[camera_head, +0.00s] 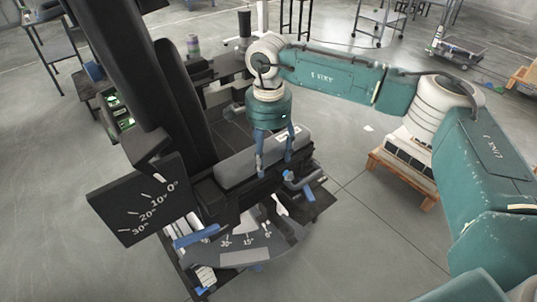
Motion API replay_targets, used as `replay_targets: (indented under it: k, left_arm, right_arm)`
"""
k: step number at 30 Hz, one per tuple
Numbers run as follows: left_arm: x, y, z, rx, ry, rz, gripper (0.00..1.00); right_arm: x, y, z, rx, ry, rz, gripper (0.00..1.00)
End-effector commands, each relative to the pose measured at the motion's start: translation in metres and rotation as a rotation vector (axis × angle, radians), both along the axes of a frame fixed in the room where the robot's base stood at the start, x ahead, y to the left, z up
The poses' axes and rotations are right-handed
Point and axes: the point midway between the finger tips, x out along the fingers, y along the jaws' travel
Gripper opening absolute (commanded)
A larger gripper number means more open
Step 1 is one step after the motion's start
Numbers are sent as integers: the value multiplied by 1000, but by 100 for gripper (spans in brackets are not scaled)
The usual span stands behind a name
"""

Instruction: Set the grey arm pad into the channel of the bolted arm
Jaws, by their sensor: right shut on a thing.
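The grey arm pad (237,167) is a long rounded block in the middle of the camera_head view. My right gripper (274,167), on the teal arm from the right, is shut on it with its fingers straddling the pad. The dark bolted arm (232,193) lies along and just beneath the pad. I cannot tell whether the pad rests in the channel, which the pad and fingers hide. My left gripper is not in view.
A tall black padded back (140,70) and a black angle-scale plate (138,200) stand left of the pad. A second angle scale (245,250) sits below. A pallet (400,170) with white-topped goods stands right.

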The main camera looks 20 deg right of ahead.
Motion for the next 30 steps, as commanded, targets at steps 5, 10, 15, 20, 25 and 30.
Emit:
replay_targets:
  k: [5, 10, 15, 20, 25, 30]
  left_arm:
    - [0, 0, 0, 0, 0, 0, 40]
    - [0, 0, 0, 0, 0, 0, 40]
    - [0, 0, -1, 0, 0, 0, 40]
    - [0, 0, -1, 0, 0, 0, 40]
    - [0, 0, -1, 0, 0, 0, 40]
    - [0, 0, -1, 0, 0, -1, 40]
  right_arm:
    - [0, 0, 0, 1, 0, 0, 24]
    - [0, 0, -1, 1, 0, 0, 24]
    - [0, 0, -1, 1, 1, 0, 87]
    - [0, 0, -1, 0, 1, 0, 87]
    - [-1, 0, -2, -1, 3, 0, 100]
    - [0, 0, -1, -1, 2, 0, 100]
